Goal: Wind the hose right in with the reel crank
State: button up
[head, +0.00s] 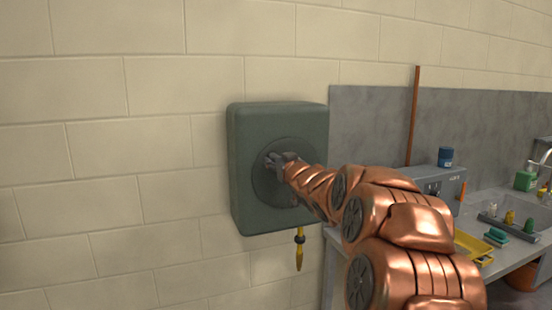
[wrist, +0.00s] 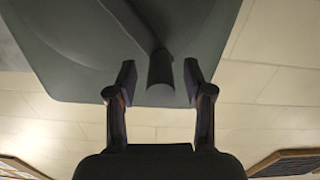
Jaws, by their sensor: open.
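The hose reel (head: 245,190) is a grey-green rounded box on the block wall, with a round dark disc (head: 262,190) on its front. A short hose end with a yellow nozzle (head: 299,257) hangs below it. My gripper (head: 274,160) is at the disc; my arm covers part of the disc and the box's right side. In the wrist view, my gripper (wrist: 159,82) is open. The dark crank handle (wrist: 161,68) shows between its two fingertips, with a visible gap on each side. The rest of the crank is mostly hidden in the head view.
A counter to the right holds a grey box (head: 435,182) with a blue tub (head: 445,157) on it, a yellow tray (head: 470,246), small bottles and a sink tap (head: 545,152). A brown pole (head: 413,115) leans at the grey backsplash. The wall left of the reel is clear.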

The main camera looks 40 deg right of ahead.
jog(key=shift+x, duration=0.85)
grip_shut()
